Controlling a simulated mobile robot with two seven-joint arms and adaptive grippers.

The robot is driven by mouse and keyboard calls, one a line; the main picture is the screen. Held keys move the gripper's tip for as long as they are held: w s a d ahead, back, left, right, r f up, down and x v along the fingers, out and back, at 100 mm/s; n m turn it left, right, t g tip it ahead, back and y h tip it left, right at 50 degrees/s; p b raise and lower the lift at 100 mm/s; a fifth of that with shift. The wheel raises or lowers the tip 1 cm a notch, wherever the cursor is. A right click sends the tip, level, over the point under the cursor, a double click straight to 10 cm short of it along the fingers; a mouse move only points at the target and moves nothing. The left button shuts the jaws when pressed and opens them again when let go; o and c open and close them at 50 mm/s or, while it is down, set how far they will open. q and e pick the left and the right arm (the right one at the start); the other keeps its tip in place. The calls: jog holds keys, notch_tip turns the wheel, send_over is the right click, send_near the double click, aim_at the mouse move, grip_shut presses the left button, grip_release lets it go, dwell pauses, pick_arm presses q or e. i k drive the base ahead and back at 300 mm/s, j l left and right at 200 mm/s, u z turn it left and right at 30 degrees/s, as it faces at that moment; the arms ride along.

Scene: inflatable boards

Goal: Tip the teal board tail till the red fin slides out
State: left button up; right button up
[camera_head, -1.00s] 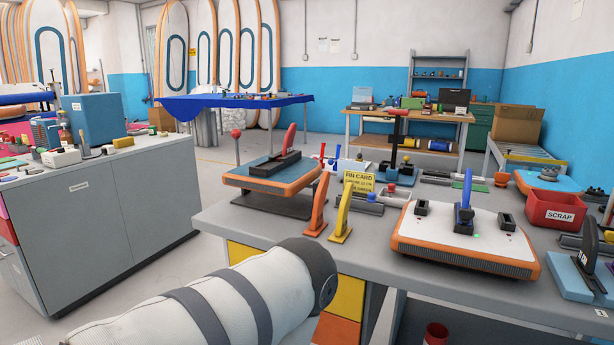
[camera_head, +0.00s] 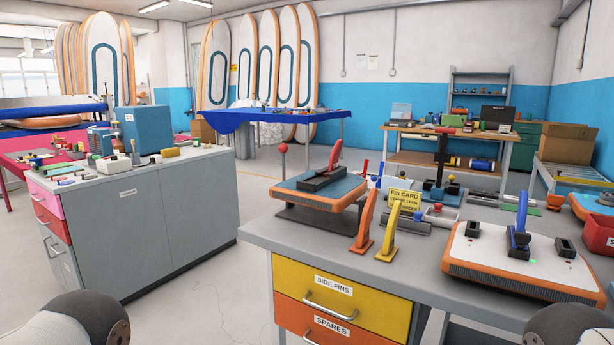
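The teal board tail (camera_head: 290,188) has an orange rim and rests on a dark stand at the left end of the grey workbench. The red fin (camera_head: 335,155) stands upright in the black fin box (camera_head: 322,180) on its top. A lever with a red knob (camera_head: 283,149) rises at its left rear. Parts of my arms show at the bottom left and bottom right edges, well in front of the board. Neither of my grippers is in view.
An orange fin (camera_head: 364,225) and a yellow fin (camera_head: 389,234) stand beside the teal board by a yellow FIN CARD (camera_head: 404,198). A white board tail (camera_head: 490,252) with a blue fin lies to the right. A grey cabinet (camera_head: 180,220) stands left, with open floor between it and the bench.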

aim_at(333, 193)
jog(key=i+j+z, duration=0.35)
jog(key=j, duration=0.4)
jog(key=j+z, duration=0.35)
jog(key=j, duration=0.4)
jog(key=j+z, duration=0.4)
jog(key=j, duration=0.45)
